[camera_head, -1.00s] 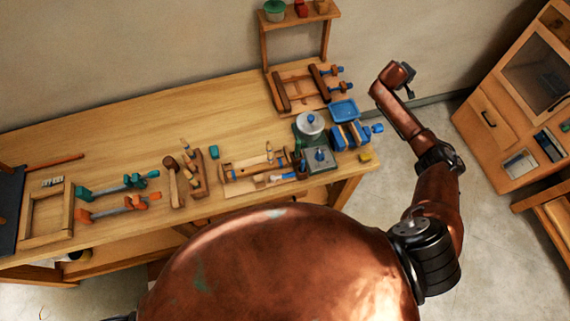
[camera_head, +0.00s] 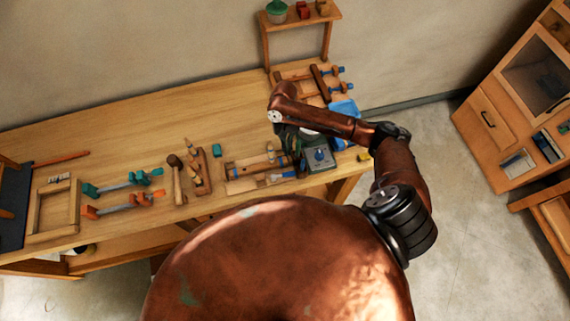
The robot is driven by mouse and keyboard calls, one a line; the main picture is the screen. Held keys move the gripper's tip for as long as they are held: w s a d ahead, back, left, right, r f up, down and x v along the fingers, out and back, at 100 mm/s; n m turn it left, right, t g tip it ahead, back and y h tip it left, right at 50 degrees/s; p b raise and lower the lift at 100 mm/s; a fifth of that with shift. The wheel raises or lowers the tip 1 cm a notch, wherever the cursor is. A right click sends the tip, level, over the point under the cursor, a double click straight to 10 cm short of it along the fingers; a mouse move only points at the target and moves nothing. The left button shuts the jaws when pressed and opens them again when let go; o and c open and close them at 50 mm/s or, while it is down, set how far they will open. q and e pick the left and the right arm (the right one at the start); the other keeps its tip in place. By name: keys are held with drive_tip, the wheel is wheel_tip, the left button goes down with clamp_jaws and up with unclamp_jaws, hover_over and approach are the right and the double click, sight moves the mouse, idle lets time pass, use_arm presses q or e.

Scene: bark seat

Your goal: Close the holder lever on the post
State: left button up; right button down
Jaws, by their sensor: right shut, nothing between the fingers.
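My right arm reaches in from the right over the bench, and its wrist bends down at the front. My right gripper (camera_head: 285,137) hangs below it, dark and small, shut and empty, above the bench beside the green-based device. A wooden holder (camera_head: 240,168) with a short upright post (camera_head: 270,152) and blue parts lies just left of and below the gripper. The lever is too small to make out, and I cannot tell its position or whether the gripper touches it. My left gripper is not in view.
A grey plate with a blue knob (camera_head: 319,158) stands close by the gripper. A blue tray (camera_head: 344,108) and wooden clamps lie behind. A mallet (camera_head: 176,178), teal clamp (camera_head: 122,183) and orange clamp (camera_head: 122,204) lie left. The back left bench is bare.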

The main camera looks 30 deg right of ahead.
drive_tip(key=shift+w+a, duration=0.1)
drive_tip(key=p+x, duration=0.1)
drive_tip(key=x, duration=0.8)
drive_tip(key=shift+f, duration=0.5)
